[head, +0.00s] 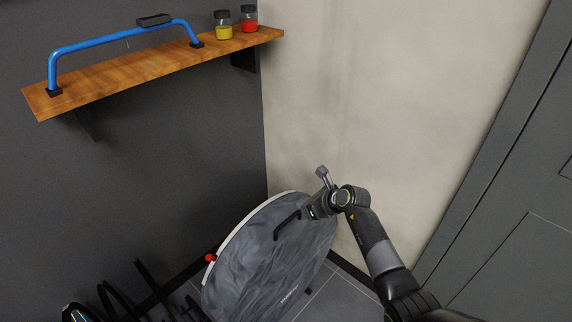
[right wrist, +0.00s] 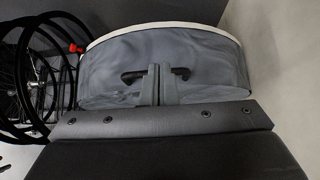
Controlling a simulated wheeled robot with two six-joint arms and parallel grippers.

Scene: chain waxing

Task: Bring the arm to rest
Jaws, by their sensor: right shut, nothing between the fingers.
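My right arm comes in from the lower right in the head view. Its gripper (head: 312,211) is beside the dark handle (head: 287,222) of a large grey rounded bag or container. In the right wrist view the two fingers (right wrist: 160,84) are together with nothing between them. They cover the middle of the handle (right wrist: 131,77), whose ends show on both sides. I cannot tell whether the fingertips touch it. My left gripper is in neither view.
The grey container (head: 255,265) has a pale rim and stands in the corner. A wooden shelf (head: 110,88) on the dark wall bears a blue bar (head: 100,42), a yellow jar (head: 223,32) and a red jar (head: 249,26). Wheels (right wrist: 40,80) stand left of the container.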

